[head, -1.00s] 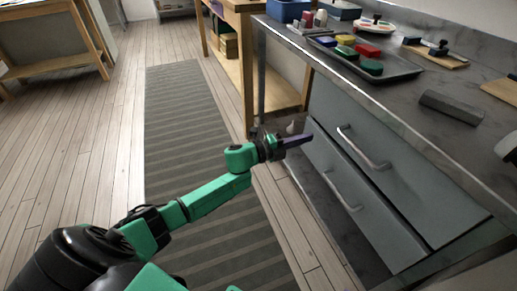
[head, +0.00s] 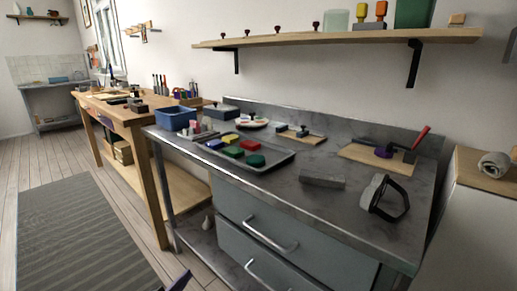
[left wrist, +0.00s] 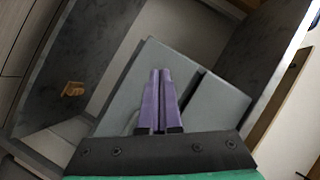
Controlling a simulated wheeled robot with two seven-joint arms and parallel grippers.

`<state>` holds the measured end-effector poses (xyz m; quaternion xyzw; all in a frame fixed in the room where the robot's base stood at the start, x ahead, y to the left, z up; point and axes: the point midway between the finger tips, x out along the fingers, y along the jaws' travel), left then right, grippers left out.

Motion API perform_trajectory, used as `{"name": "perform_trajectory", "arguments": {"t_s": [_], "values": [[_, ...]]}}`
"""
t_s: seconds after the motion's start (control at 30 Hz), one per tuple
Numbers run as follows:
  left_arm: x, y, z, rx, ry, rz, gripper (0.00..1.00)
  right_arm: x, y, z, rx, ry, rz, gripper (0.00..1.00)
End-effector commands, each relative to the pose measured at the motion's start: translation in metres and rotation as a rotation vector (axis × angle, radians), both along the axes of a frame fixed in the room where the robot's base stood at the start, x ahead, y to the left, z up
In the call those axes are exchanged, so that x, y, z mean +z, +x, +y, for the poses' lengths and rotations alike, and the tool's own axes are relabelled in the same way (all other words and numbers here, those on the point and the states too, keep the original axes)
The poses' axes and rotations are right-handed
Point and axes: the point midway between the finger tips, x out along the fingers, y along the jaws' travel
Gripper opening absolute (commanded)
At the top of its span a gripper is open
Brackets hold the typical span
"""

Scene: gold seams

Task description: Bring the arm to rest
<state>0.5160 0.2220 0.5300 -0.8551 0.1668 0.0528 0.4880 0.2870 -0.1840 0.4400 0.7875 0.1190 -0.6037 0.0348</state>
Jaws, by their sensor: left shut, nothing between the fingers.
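My left gripper (left wrist: 160,100) shows in the left wrist view with its two purple fingers pressed together and nothing between them. It points toward grey drawer fronts (left wrist: 215,110). The rest of the left arm is out of the head view. My right gripper is not in view.
The dark workbench (head: 335,205) holds a tray (head: 285,160) of coloured blocks, a blue bin (head: 175,117), a grey block (head: 322,179) and a black-strapped item (head: 385,197). A wooden table (head: 157,185) stands behind at left. Floor with a striped mat (head: 75,235) is free at left.

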Motion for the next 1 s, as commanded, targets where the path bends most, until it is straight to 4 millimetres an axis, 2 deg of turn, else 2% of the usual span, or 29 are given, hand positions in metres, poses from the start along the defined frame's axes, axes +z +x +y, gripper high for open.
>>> {"name": "perform_trajectory", "arguments": {"t_s": [0.1, 0.3, 0.5, 0.67, 0.73, 1.0], "values": [[-0.039, -0.04, 0.001, 0.228, -0.205, 0.294, 0.0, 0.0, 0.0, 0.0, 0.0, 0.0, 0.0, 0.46], [-0.077, -0.111, -0.009, 0.459, -0.401, 0.66, 0.0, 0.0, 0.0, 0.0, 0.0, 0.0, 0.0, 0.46], [-0.091, -0.178, -0.025, 0.61, -0.516, 0.945, 0.0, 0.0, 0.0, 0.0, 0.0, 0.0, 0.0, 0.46], [-0.09, -0.23, -0.039, 0.706, -0.579, 1.157, 0.0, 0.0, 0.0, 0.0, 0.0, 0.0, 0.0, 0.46], [-0.088, -0.228, -0.038, 0.72, -0.57, 1.167, 0.0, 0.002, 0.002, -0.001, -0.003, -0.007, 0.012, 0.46], [-0.116, -0.228, -0.032, 0.755, -0.542, 1.178, 0.0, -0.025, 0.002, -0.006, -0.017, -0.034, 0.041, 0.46]]}}
